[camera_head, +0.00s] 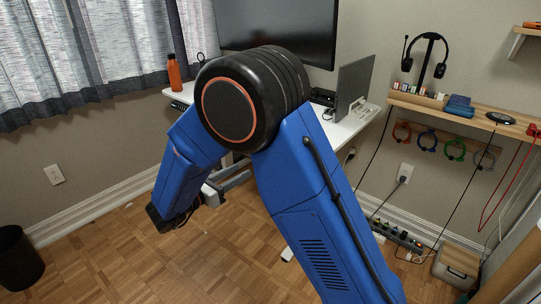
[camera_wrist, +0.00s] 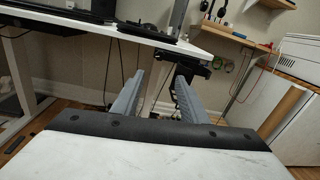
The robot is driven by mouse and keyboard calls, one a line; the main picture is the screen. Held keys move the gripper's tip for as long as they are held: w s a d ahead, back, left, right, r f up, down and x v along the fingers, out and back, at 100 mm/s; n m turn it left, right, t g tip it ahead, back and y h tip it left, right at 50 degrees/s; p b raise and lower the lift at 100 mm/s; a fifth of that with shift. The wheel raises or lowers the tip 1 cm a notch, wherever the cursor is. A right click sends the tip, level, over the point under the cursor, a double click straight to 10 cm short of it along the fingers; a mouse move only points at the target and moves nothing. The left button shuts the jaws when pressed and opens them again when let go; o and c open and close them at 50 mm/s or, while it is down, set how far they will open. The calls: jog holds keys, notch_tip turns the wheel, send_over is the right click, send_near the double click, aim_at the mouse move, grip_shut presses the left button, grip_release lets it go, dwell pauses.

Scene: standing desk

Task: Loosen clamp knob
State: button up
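In the wrist view, my gripper (camera_wrist: 158,92) is open, its two grey fingers spread well apart with nothing between their tips. Beyond and above the fingers, a dark bracket (camera_wrist: 188,62) hangs under the edge of the white desk (camera_wrist: 145,36); it may be the clamp. I cannot make out a separate knob on it. In the head view, the white desk (camera_head: 346,131) is partly covered by my blue arm, which bends down to the left. My gripper is not clearly visible there, and neither is the clamp.
A monitor (camera_head: 290,30), a laptop (camera_head: 354,84) and an orange bottle (camera_head: 174,72) stand on the desk. A wall shelf (camera_head: 470,118) with hanging rings is at right. A power strip (camera_head: 397,236) and a box (camera_head: 457,264) sit below it. Dark cables hang nearby.

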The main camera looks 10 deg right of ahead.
jog(key=x, duration=1.6)
jog(key=shift+w+d, duration=0.2)
grip_shut()
